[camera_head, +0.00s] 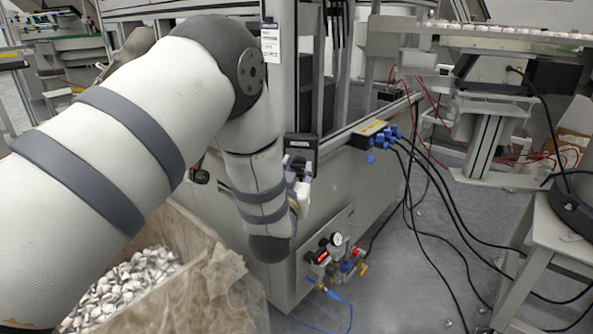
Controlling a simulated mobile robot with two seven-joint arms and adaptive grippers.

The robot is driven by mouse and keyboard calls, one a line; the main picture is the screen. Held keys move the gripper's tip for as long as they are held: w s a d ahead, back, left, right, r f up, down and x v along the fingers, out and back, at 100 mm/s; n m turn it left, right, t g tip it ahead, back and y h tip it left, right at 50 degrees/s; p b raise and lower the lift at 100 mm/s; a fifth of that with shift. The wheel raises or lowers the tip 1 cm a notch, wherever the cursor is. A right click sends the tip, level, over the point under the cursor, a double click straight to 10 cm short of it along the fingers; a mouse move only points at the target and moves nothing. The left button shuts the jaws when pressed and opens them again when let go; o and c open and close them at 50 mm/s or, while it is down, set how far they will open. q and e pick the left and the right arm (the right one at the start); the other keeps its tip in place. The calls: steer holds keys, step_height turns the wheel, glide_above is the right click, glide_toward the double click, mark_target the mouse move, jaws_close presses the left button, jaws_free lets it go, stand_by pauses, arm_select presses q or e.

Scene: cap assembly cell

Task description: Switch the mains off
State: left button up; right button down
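My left arm comes in from the left, and its wrist is close to the front of the grey machine cabinet (350,185). My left gripper (300,172) shows only in part beside the wrist; its fingertips are not clear, so I cannot tell if it is open or shut. No mains switch can be made out for certain. A small dark knob-like part (200,175) shows on the cabinet left of my forearm, but I cannot tell what it is. My arm hides much of the cabinet front. My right gripper is not in view.
An air unit with a gauge (336,239) sits low on the cabinet, with a blue hose below. Blue plugs (388,137) feed black cables across the floor. A box of white caps (125,285) stands below my arm. A stool-like stand (565,235) is at right.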

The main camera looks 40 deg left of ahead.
arm_select(q)
steer(key=c, duration=0.4)
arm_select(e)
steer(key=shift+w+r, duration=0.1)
arm_select(q)
steer(key=n+p, duration=0.1)
steer(key=n, duration=0.2)
steer(key=shift+a+r+n+p, duration=0.1)
steer(key=shift+r+n+p, duration=0.05)
steer(key=shift+n+p, duration=0.25)
steer(key=n+p, duration=0.1)
steer(key=n, duration=0.4)
steer(key=shift+n, duration=0.3)
steer(key=n, duration=0.3)
steer(key=n+p, duration=0.1)
steer(key=shift+f, duration=0.25)
steer(key=shift+n, duration=2.1)
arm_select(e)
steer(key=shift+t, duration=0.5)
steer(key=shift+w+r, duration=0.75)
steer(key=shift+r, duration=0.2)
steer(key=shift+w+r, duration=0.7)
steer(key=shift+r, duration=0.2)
